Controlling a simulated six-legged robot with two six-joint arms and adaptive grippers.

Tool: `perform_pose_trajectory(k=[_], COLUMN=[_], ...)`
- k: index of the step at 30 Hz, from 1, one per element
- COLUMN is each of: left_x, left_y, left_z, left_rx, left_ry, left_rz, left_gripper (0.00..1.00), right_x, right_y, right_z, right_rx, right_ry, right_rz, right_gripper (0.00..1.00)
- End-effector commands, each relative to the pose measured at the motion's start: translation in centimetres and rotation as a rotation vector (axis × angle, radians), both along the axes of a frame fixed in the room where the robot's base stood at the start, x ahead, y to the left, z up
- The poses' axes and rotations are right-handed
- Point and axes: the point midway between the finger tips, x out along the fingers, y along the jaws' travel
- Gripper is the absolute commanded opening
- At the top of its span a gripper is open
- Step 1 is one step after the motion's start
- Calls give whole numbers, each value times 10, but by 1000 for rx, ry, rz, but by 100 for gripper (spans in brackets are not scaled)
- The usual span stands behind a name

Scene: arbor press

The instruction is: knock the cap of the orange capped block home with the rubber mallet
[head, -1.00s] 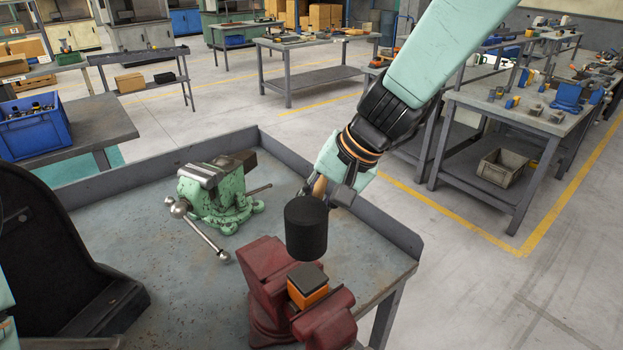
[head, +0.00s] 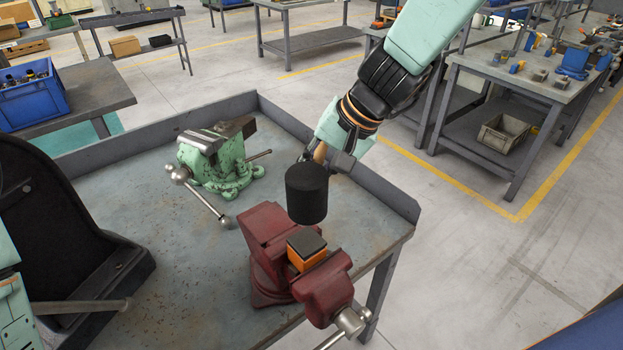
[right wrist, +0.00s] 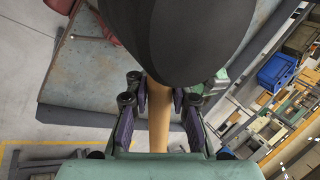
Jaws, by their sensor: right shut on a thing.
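The orange capped block (head: 300,262) sits in the jaws of the red vise (head: 268,230), with its dark cap (head: 307,242) on top. The rubber mallet's black head (head: 306,194) hangs just above and behind the cap, apart from it in the picture. My right gripper (head: 325,158) is shut on the mallet's wooden handle, which also shows between the fingers in the right wrist view (right wrist: 159,115). The mallet head (right wrist: 192,35) fills the top of that view and hides the block there. My left gripper is not in view.
A green vise (head: 218,165) stands on the workbench (head: 185,270) at the back left. A large black stand (head: 60,230) is on the left. The bench has a raised rim (head: 340,165) at the back. The bench between the vises is mostly clear.

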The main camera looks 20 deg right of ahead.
Motion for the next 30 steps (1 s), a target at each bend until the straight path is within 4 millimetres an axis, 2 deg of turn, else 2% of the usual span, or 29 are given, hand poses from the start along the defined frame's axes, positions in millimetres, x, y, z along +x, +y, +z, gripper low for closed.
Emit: perform_pose_trajectory(k=[8, 11, 16, 20, 24, 27, 30], left_x=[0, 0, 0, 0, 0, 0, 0], left_y=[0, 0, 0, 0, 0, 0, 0], left_z=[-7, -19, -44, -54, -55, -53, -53], left_rx=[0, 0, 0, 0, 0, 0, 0], left_ry=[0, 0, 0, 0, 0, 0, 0], left_rz=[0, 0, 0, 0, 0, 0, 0], left_gripper=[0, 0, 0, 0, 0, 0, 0], right_x=[3, 14, 32, 30, 18, 8, 7], right_y=[0, 1, 11, 20, 25, 26, 26], right_z=[-1, 1, 21, 39, 55, 57, 57], right_rx=[1, 2, -1, 3, 5, 7, 7], right_ry=[-5, -11, -13, -12, -9, -8, -9], right_rz=[3, 16, 141, 259, 366, 397, 396], right_gripper=[0, 0, 0, 0, 0, 0, 0])
